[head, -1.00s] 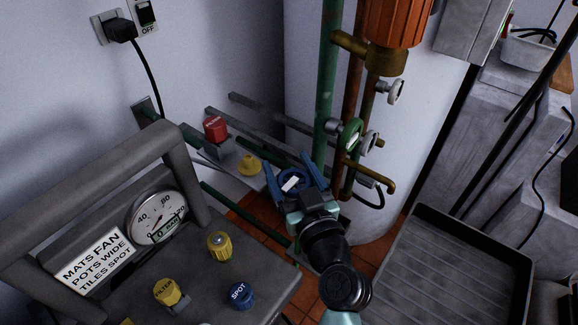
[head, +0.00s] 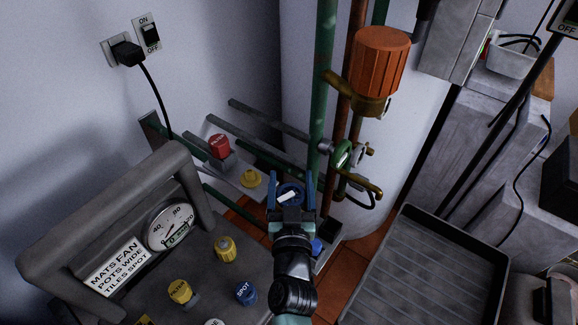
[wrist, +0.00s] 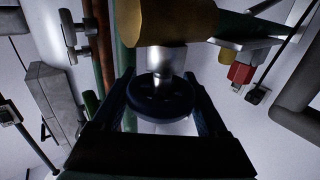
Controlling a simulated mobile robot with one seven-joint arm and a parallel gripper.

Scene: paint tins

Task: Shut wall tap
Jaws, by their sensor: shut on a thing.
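The blue round tap wheel (head: 289,188), with a white bar mark on its face, sits between the two blue fingers of my gripper (head: 291,197). In the wrist view the wheel (wrist: 160,97) looks dark blue, on a silver stem below a brass body (wrist: 165,22). A finger of my gripper (wrist: 160,105) is on each side of its rim, and my gripper is shut on it. The wall behind the wheel and part of its rim are hidden by the fingers.
A green wheel valve (head: 342,153) and brass fittings on vertical pipes stand close on the right, under an orange cap (head: 378,58). Red (head: 219,146) and yellow (head: 251,178) knobs are at left. A grey gauge panel (head: 205,290) is lower left, a ribbed tray (head: 420,280) lower right.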

